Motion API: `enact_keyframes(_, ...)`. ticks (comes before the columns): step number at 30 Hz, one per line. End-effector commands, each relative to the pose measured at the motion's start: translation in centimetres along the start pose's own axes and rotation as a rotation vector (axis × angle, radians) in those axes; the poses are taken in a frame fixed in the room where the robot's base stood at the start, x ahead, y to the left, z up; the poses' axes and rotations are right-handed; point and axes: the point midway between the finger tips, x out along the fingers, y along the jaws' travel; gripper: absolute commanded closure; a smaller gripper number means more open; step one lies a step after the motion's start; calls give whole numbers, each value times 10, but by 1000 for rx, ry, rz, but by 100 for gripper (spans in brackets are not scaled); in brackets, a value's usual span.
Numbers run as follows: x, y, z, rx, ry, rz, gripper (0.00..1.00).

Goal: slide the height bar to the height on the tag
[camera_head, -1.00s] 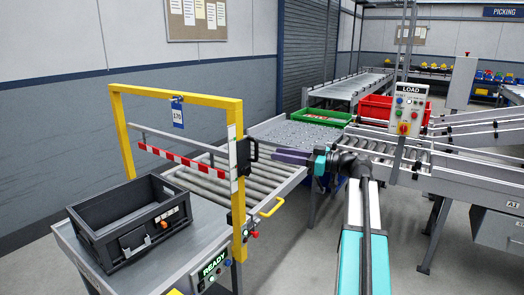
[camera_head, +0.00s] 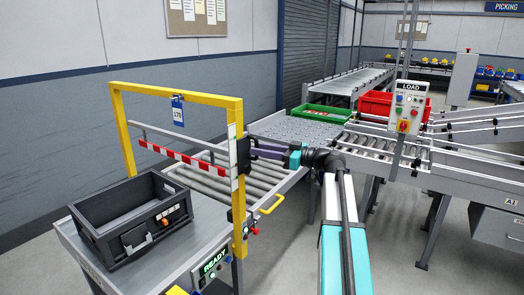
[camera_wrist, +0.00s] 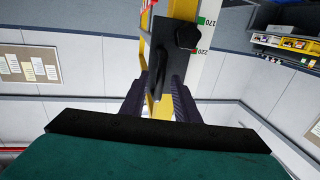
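The yellow gate frame (camera_head: 175,92) stands over the conveyor, with a blue tag (camera_head: 178,111) on its top beam that reads 170. The red-and-white striped height bar (camera_head: 182,158) hangs level between its posts. The bar's black slider block with its handle (camera_wrist: 162,72) is on the right post, beside a white scale (camera_wrist: 207,50) showing 170 and 220. My gripper (camera_head: 250,152) is at this slider. In the wrist view its dark fingers (camera_wrist: 160,96) stand apart on either side of the handle; contact is not clear. The slider is partly hidden by my gripper in the head view.
A black tote (camera_head: 135,218) sits on the table at left, before the gate. A READY panel (camera_head: 210,268) is below. Green (camera_head: 321,113) and red (camera_head: 390,104) crates and a LOAD box (camera_head: 409,105) stand behind.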

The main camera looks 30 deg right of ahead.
Motion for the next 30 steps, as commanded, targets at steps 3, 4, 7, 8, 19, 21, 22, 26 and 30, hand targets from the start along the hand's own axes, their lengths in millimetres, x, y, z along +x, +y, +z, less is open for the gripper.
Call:
enact_keyframes(3, 0, 0, 0, 0, 0, 0, 92)
enact_keyframes(4, 0, 0, 0, 0, 0, 0, 98)
enact_keyframes(7, 0, 0, 0, 0, 0, 0, 100)
enact_keyframes(8, 0, 0, 0, 0, 0, 0, 100)
enact_keyframes(19, 0, 0, 13, 0, -1, -1, 100)
enact_keyframes(21, 0, 0, 19, 1, -1, -1, 100)
enact_keyframes(22, 0, 0, 22, 1, -1, -1, 100)
enact_keyframes(26, 0, 0, 33, 1, -2, -1, 100)
enact_keyframes(30, 0, 0, 45, 1, -3, -1, 100)
